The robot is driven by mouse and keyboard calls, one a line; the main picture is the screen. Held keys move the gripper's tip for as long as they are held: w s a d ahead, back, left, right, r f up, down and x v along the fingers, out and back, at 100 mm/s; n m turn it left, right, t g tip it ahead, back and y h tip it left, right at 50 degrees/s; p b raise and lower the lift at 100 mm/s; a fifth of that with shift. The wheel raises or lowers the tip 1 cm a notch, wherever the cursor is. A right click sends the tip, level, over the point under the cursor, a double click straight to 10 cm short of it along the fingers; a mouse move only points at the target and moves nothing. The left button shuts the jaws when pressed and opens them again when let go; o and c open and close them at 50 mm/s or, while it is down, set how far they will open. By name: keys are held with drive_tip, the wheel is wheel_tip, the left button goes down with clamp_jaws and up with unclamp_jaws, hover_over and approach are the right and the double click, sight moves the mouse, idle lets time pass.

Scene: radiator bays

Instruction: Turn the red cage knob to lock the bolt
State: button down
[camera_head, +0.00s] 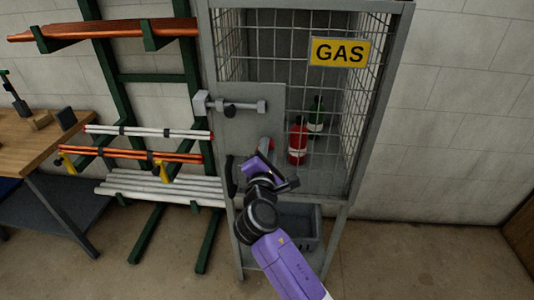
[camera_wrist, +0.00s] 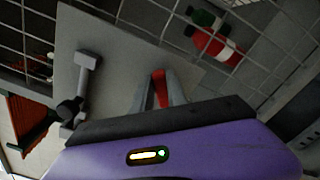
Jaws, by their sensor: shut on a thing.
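The red cage knob (camera_wrist: 160,88) shows as a red strip between my gripper's two grey fingers in the wrist view. My gripper (camera_head: 267,146) is shut on it at the cage door's grey plate (camera_head: 250,125). In the head view my wrist and fingers hide most of the knob, and its turn angle cannot be told. A grey sliding bolt (camera_head: 245,106) with a black handle lies level across the plate's upper part, above my gripper. The bolt also shows in the wrist view (camera_wrist: 86,75), left of my fingers.
The mesh gas cage (camera_head: 362,90) bears a yellow GAS sign (camera_head: 340,52). Inside stand a red bottle (camera_head: 298,143) and a green bottle (camera_head: 316,117). A green rack (camera_head: 112,82) with pipes is close at left, beside a wooden bench (camera_head: 30,143). Floor is open at right.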

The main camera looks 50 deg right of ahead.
drive_tip(key=shift+s+d+f+m+b, duration=0.1)
drive_tip(key=shift+f+m+b, duration=0.1)
drive_tip(key=shift+m+b, duration=0.9)
drive_tip(key=shift+f+m+b, duration=0.15)
drive_tip(key=shift+m+b, duration=0.55)
drive_tip(key=shift+m, duration=0.65)
drive_tip(key=shift+s+d+f+m+b, duration=0.1)
drive_tip(key=shift+f+m+b, duration=0.1)
drive_tip(key=shift+m+b, duration=0.9)
drive_tip(key=shift+m, duration=0.35)
drive_tip(key=c, duration=1.3)
unclamp_jaws()
drive_tip(key=shift+w, duration=0.1)
drive_tip(key=shift+a, duration=0.1)
drive_tip(key=v, duration=0.7)
drive_tip(key=shift+s+a+b, duration=0.3)
drive_tip(key=shift+b, duration=0.05)
